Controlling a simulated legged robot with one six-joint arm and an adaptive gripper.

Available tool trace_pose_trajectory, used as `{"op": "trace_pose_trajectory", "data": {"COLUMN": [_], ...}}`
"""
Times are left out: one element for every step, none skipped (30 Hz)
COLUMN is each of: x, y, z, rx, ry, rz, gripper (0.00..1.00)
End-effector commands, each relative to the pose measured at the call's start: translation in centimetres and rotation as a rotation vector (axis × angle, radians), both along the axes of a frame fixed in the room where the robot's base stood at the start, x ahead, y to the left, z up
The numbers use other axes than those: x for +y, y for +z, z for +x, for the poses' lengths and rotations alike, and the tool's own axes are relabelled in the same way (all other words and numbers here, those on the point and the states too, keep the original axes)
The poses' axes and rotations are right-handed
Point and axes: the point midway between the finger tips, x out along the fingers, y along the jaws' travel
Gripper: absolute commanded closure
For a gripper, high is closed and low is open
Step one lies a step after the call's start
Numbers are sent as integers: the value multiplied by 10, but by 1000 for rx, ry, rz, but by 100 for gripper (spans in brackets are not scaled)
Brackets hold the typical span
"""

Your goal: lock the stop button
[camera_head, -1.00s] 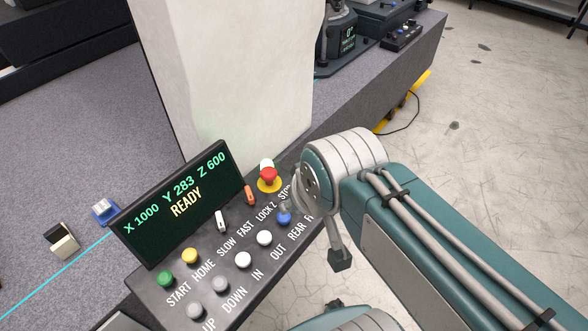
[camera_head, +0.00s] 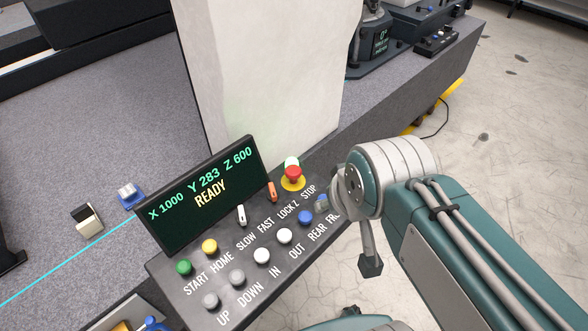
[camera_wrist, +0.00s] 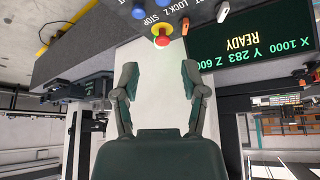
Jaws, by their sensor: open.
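The stop button is a red mushroom head (camera_head: 292,174) on a yellow disc at the far right corner of the black control panel (camera_head: 165,262), near the word STOP. A pale greenish-white cap shows just behind it. In the wrist view, which is upside down, the red button (camera_wrist: 162,40) lies ahead of my gripper (camera_wrist: 158,80), roughly between its two fingertips and beyond them. The fingers are apart and empty, and do not touch the button. In the head view my arm's rounded wrist hides most of the gripper, right of the button.
The panel holds a READY display (camera_head: 205,193), an orange switch (camera_head: 271,191), a white switch (camera_head: 241,214), a blue button (camera_head: 305,217) and several other buttons. A tall pale stone slab (camera_head: 265,80) stands behind. Clear floor (camera_head: 510,190) lies to the right.

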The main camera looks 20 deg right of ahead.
Motion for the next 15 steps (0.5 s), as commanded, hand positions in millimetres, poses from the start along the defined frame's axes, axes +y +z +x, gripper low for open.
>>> {"op": "trace_pose_trajectory", "data": {"x": [0,0,0,0,0,0,0,0,0,0,0,0,0,0,0], "y": [0,0,1,2,3,5,7,9,11,13,15,17,18,19,20], "z": [0,1,2,4,6,11,15,19,26,32,37,45,51,56,64], "rx": [0,1,4,8,14,24,33,44,58,70,83,99,109,121,137], "ry": [-1,-3,-8,-15,-24,-41,-56,-76,-103,-126,-148,-179,-201,-226,-257], "rz": [0,1,4,8,13,22,29,38,52,62,71,85,94,104,115], "gripper": [67,80,98,100,100,100,100,100,100,100,100,100,100,100,100]}}
